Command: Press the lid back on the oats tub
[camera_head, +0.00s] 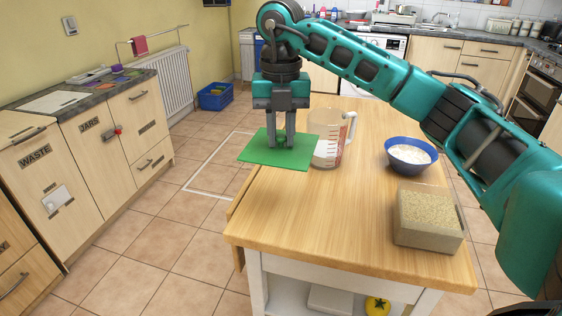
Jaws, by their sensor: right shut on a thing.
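The oats tub (428,238) is a clear square box full of pale oats, standing upright and open-topped at the near right of the wooden table. The lid (268,158) is a flat green square. My right gripper (281,142) points down and is shut on the middle of the lid, holding it roughly level near the table's left edge, to the left of and beyond the tub. The part held between the fingertips is mostly hidden. My left gripper is out of view.
A measuring jug (327,154) stands close to the lid's right side. A blue bowl of white stuff (411,163) stands just behind the tub. The front middle of the wooden table (310,215) is clear. My right arm reaches across above the bowl.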

